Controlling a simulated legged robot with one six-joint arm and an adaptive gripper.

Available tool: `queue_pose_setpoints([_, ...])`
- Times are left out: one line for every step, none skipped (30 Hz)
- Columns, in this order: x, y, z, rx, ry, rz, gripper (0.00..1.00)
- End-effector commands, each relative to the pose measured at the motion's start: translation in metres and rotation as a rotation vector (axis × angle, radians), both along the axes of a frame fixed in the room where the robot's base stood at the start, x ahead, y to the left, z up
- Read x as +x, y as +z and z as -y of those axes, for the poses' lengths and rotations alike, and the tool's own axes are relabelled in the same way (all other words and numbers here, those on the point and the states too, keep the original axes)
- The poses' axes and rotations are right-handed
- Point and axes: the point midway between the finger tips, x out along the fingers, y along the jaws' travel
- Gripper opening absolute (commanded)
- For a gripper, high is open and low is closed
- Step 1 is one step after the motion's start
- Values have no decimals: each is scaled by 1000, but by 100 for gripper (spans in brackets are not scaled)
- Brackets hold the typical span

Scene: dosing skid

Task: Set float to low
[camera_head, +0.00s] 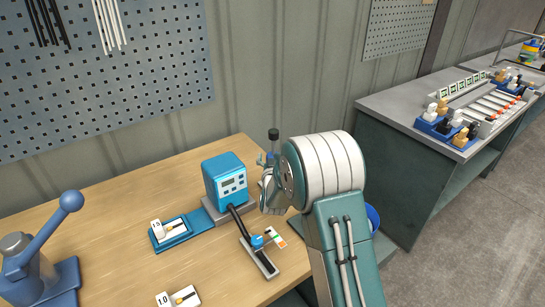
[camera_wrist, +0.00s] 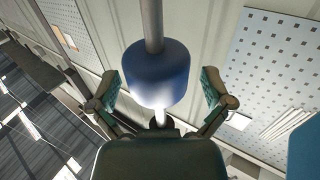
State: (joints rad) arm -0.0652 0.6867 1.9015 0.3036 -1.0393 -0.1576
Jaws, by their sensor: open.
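The float is a blue cylinder (camera_wrist: 156,75) on a grey vertical rod (camera_wrist: 152,22) in the wrist view. My gripper (camera_wrist: 162,88) is open, with one green-padded finger on each side of the float. A gap shows between the float and each finger, so they look apart. In the head view my gripper (camera_head: 268,165) is at the right end of the wooden bench, beside a post with a dark cap (camera_head: 273,134). My arm hides most of that post, and I cannot tell the float's height along the rod there.
A blue meter box (camera_head: 226,177) stands left of my gripper. A slider with a blue knob (camera_head: 258,242) is in front of it. A blue lever press (camera_head: 45,250) stands at the far left. A pegboard wall (camera_head: 150,90) is behind.

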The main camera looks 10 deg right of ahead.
Motion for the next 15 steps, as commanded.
queue_pose_setpoints([-1, 0, 0, 0, 0, 0, 100])
queue_pose_setpoints([-3, 0, -1, 0, 0, 0, 100])
queue_pose_setpoints([-6, 0, -2, 0, 0, 0, 100])
queue_pose_setpoints([-9, 0, -2, 0, 1, -1, 100])
queue_pose_setpoints([-13, 0, -3, 0, 1, -2, 100])
queue_pose_setpoints([-19, 0, -5, 0, 2, -1, 100])
queue_pose_setpoints([-24, 0, -6, -1, 2, -2, 100])
queue_pose_setpoints([-29, 0, -7, -1, 2, -2, 100])
queue_pose_setpoints([-36, 0, -9, -1, 2, -1, 100])
queue_pose_setpoints([-42, -1, -9, -1, 1, -2, 100])
queue_pose_setpoints([-46, -1, -11, -1, 1, -2, 100])
queue_pose_setpoints([-52, -1, -12, -1, 1, -1, 100])
queue_pose_setpoints([-57, -1, -13, -1, 1, -1, 100])
queue_pose_setpoints([-60, -1, -14, -1, 1, -2, 100])
queue_pose_setpoints([-64, -1, -15, -1, 1, -2, 100])
